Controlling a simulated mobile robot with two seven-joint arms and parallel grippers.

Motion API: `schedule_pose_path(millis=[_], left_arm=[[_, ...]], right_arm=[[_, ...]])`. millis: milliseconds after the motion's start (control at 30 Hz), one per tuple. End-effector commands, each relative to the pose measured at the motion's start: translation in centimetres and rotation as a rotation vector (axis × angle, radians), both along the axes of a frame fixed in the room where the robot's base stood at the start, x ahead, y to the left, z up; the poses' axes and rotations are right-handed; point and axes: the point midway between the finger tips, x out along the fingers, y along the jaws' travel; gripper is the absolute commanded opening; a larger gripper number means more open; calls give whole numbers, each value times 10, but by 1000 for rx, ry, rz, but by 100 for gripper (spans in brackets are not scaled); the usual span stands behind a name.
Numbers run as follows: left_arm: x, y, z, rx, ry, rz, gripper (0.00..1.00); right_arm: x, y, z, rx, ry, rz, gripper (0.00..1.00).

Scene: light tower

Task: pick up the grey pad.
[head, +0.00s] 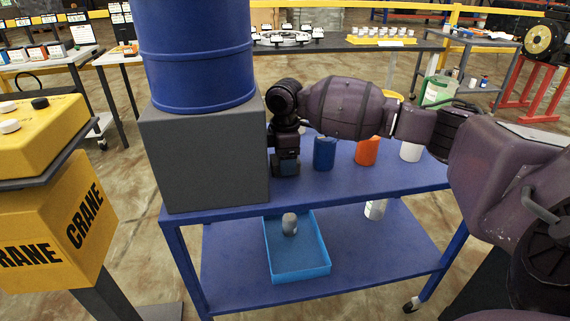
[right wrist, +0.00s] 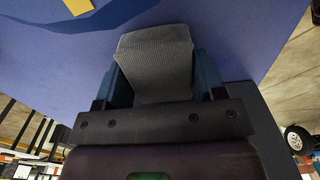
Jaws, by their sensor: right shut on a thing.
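The grey pad (right wrist: 155,55) shows in the right wrist view between the two blue fingers of my right gripper (right wrist: 162,82). Its top is textured and light grey. My right gripper is shut on it. In the head view my right gripper (head: 286,166) points down at the blue table top, close to the right side of a large grey box. The pad cannot be made out in the head view. Whether the pad touches the table is hard to tell. My left gripper is not in view.
The grey box (head: 205,160) carries a blue drum (head: 196,55). A blue can (head: 324,153), an orange can (head: 367,150) and a white can (head: 411,151) stand right of my gripper on the blue table (head: 400,180). A light blue tray (head: 300,274) sits on the lower shelf.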

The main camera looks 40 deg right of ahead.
Motion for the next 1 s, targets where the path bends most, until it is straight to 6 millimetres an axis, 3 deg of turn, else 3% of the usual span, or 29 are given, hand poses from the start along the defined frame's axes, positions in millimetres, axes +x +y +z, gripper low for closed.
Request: schedule_pose_path(millis=[233,367,567,1000], left_arm=[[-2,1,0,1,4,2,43],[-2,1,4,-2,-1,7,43],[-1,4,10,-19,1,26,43],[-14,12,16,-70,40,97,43]], right_arm=[[0,0,2,0,0,0,40],[1,0,15,0,-6,0,40],[1,0,60,1,-14,0,40],[-1,1,185,2,-14,0,40]])
